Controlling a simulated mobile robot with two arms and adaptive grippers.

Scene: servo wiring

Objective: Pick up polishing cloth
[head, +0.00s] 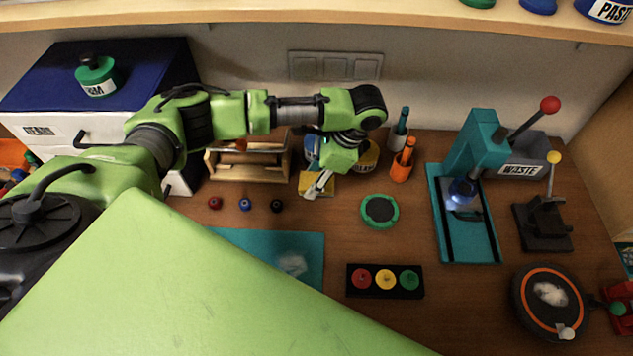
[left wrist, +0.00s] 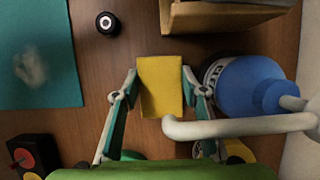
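The yellow polishing cloth (head: 330,187) lies on the wooden table below my left gripper (head: 318,190), which partly covers it in the head view. In the left wrist view the cloth (left wrist: 160,87) is a flat yellow rectangle in the middle. My left gripper (left wrist: 159,75) is open there, with one finger on each side of the cloth. I cannot tell whether the fingers touch it. My right gripper is not in view.
A blue bottle (left wrist: 245,85) with a pale spout stands close to the right finger. A wooden rack (head: 250,172), a green round dish (head: 380,210), a teal mat (head: 310,262) and a black button tray (head: 385,293) are around. Bare table lies in front of the cloth.

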